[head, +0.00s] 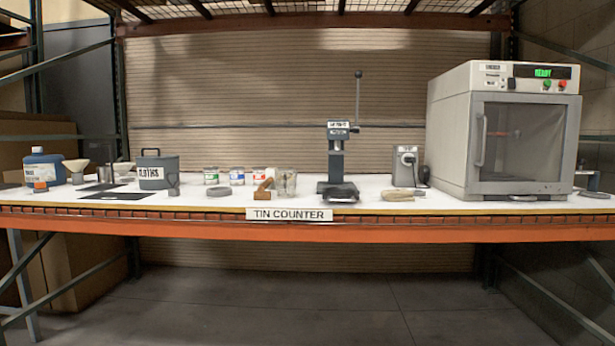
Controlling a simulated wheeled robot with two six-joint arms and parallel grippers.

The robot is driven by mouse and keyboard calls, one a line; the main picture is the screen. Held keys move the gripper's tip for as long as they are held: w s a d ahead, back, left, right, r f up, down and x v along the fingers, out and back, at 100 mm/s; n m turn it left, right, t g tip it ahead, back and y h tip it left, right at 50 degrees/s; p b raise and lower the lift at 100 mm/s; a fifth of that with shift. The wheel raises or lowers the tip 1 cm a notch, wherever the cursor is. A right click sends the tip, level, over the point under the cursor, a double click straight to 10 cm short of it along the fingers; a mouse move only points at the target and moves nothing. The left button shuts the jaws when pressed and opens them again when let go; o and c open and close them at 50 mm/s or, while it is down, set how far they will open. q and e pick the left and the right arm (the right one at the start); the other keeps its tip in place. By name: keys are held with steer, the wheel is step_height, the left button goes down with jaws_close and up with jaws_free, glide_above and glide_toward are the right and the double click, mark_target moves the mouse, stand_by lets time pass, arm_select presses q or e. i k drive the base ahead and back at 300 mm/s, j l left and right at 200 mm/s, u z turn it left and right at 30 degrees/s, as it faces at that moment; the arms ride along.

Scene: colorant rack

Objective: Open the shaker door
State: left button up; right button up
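The shaker (453,128) is a large light-grey box at the right end of the counter. Its door (522,143) has a grey frame with a dark see-through window and is shut. A vertical bar handle (481,140) sits on the left side of the door. The panel above the door has a lit green READY display (543,72), a green button and a red button. Neither of my grippers shows in the head view.
The white counter (385,183) carries a lever press (337,155), a small grey device (406,165), a brush (398,194), several small tins (237,176), a CLOTHS bin (158,172) and a blue jug (43,168). An orange beam (300,231) runs along the front edge. The floor in front is clear.

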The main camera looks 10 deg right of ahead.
mark_target(564, 186)
steer(key=z, duration=1.75)
